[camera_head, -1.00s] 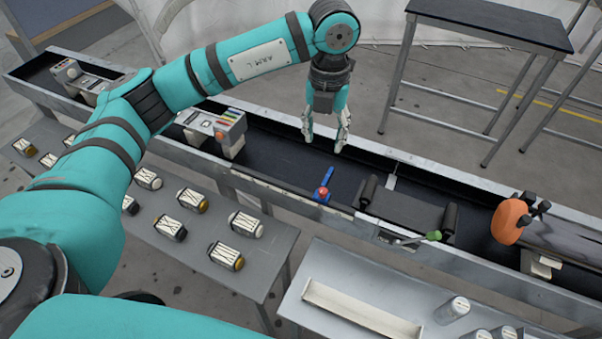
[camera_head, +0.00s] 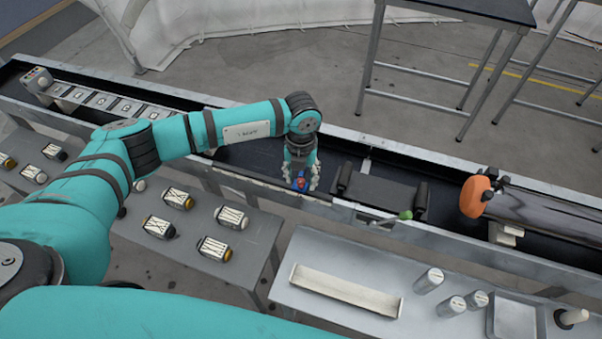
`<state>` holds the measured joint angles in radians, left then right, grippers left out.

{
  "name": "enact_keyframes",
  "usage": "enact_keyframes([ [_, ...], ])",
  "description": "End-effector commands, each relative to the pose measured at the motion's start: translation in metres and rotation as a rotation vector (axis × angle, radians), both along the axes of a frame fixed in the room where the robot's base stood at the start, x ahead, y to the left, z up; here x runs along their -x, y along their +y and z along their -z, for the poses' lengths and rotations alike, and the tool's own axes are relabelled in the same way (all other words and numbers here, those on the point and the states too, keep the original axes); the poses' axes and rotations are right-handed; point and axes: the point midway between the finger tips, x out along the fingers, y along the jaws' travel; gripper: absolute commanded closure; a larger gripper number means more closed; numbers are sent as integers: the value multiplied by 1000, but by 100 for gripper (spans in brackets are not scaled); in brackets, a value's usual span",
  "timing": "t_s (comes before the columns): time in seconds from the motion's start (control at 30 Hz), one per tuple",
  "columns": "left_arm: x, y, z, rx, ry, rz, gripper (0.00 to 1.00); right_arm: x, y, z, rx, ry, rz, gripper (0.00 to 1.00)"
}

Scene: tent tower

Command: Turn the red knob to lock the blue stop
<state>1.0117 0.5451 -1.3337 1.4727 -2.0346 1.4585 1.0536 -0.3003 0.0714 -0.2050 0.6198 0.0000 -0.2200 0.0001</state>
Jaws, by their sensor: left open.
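The red knob (camera_head: 300,183) sits with the blue stop (camera_head: 302,173) on the dark conveyor trough, left of the black roller section. Both show only in part, under and between my left gripper's fingers. My left gripper (camera_head: 301,186) points down with its fingers open, one on each side of the knob. I cannot tell whether the fingers touch it. My right gripper is not in view.
A black belt section with rollers (camera_head: 380,193) and a green-tipped lever (camera_head: 405,215) lies right of the knob. An orange disc (camera_head: 475,196) stands further right. In front are a table with striped blocks (camera_head: 215,249) and a table with a white tray (camera_head: 345,291) and metal cylinders (camera_head: 428,281).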

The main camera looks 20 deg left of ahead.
Motion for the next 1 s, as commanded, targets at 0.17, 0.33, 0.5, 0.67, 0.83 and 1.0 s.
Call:
enact_keyframes([
  [0.17,0,0,8,0,0,0,55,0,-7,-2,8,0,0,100],
  [0.33,0,0,8,0,0,0,55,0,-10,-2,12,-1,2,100],
  [0.5,0,0,8,0,0,0,71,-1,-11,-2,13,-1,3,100],
  [0.67,0,0,8,0,0,0,92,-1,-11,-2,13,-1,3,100],
  [0.83,0,0,7,1,-1,0,100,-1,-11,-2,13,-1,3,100],
  [1.0,-1,0,12,1,-3,74,100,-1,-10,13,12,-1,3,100],
])
